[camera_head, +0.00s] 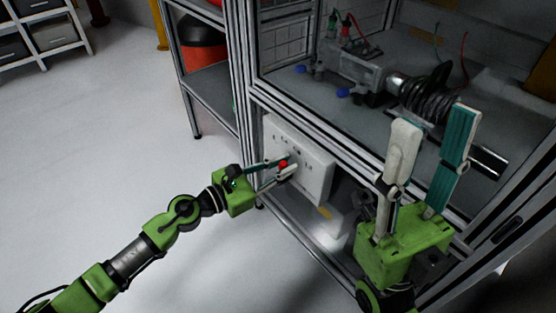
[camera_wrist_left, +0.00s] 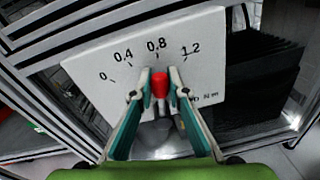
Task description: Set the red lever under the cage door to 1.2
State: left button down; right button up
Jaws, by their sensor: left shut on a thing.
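The red lever (camera_head: 283,164) sits on a white dial panel (camera_head: 312,165) below the cage door. In the left wrist view the red lever's knob (camera_wrist_left: 160,84) is between the fingertips of my left gripper (camera_wrist_left: 160,78), which is shut on it. The panel (camera_wrist_left: 90,72) shows marks 0, 0.4, 0.8 and 1.2. The knob appears below the 0.8 mark, left of 1.2. The lever's pivot is hidden, so its exact reading cannot be told. My left gripper (camera_head: 284,168) reaches the panel from the left. My right gripper (camera_head: 434,120) is raised, open and empty.
The metal cage frame (camera_head: 335,140) runs above the panel. A motor with a dark coiled part (camera_head: 428,95) stands on the cage's upper deck, behind my right gripper. A shelf (camera_head: 210,85) stands left of the cage. The floor (camera_head: 110,150) at left is clear.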

pick_arm(q)
jog(key=shift+s+d+f+m, duration=0.25)
jog(key=shift+s+m, duration=0.1)
jog(key=shift+m, duration=0.45)
jog(key=shift+s+d+f+m, duration=0.25)
jog(key=shift+s+m, duration=0.15)
jog(key=shift+m, duration=0.4)
jog(key=shift+s+d+f+m, duration=0.15)
jog(key=shift+s+d+m, duration=0.15)
jog(key=shift+m, duration=0.5)
jog(key=shift+s+f, duration=0.1)
jog(key=c, duration=1.9)
grip_release()
send_near(301, 170)
jog(key=v, duration=0.5)
jog(key=shift+s+a, duration=0.15)
jog(key=shift+s, duration=0.3)
